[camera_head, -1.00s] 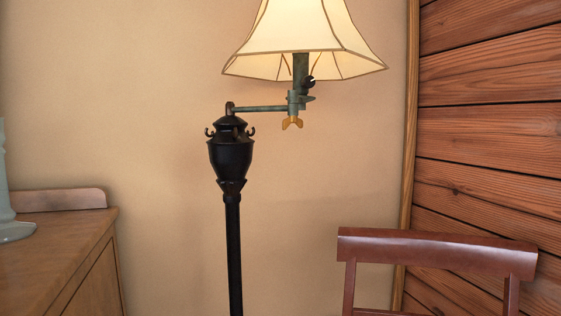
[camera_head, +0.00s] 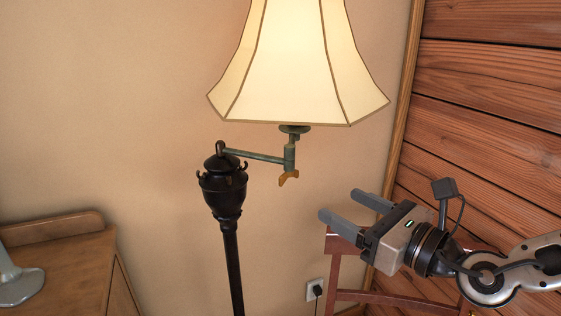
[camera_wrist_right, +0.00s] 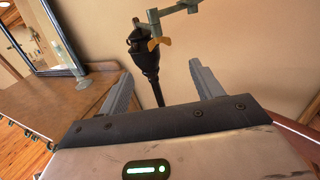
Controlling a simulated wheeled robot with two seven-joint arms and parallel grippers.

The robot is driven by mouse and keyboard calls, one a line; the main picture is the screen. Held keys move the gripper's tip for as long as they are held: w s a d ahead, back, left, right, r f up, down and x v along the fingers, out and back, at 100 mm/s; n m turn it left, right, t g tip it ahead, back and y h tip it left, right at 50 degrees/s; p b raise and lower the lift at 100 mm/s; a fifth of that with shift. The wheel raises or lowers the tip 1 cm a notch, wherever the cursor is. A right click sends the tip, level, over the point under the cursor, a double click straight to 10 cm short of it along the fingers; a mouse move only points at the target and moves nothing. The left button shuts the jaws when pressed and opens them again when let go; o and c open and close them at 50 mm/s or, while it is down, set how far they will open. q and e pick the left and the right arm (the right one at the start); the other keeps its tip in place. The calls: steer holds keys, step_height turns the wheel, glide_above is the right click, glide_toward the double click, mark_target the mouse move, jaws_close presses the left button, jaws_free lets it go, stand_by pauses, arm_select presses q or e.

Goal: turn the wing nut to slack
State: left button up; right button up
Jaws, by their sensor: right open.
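The brass-coloured wing nut (camera_head: 289,177) hangs under the end of the lamp's green swing arm (camera_head: 255,156). The swing arm reaches right from the black lamp post (camera_head: 226,195), and a lit cream shade (camera_head: 298,70) sits above. My right gripper (camera_head: 340,205) is open and empty, to the right of the wing nut and a little lower, apart from it. In the right wrist view the wing nut (camera_wrist_right: 159,43) shows ahead, between and beyond the two fingers (camera_wrist_right: 165,85). My left gripper is not in view.
A wooden chair (camera_head: 375,298) stands behind and below my right gripper. A wooden cabinet (camera_head: 70,265) with a pale lamp base (camera_head: 18,285) is at left. A plank wall (camera_head: 480,130) is at right. An outlet (camera_head: 316,289) is low on the wall.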

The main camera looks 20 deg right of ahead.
steer(key=b, duration=0.7)
glide_toward(290, 178)
steer(key=w, duration=0.2)
steer(key=p+x, duration=0.3)
steer(key=x, duration=0.1)
steer(key=p+x, duration=0.4)
steer(key=x, duration=0.1)
steer(key=shift+a+r, duration=0.1)
steer(key=shift+a, duration=0.15)
steer(key=shift+w+a+p, duration=0.2)
steer(key=shift+w+p, duration=0.1)
steer(key=shift+w, duration=0.25)
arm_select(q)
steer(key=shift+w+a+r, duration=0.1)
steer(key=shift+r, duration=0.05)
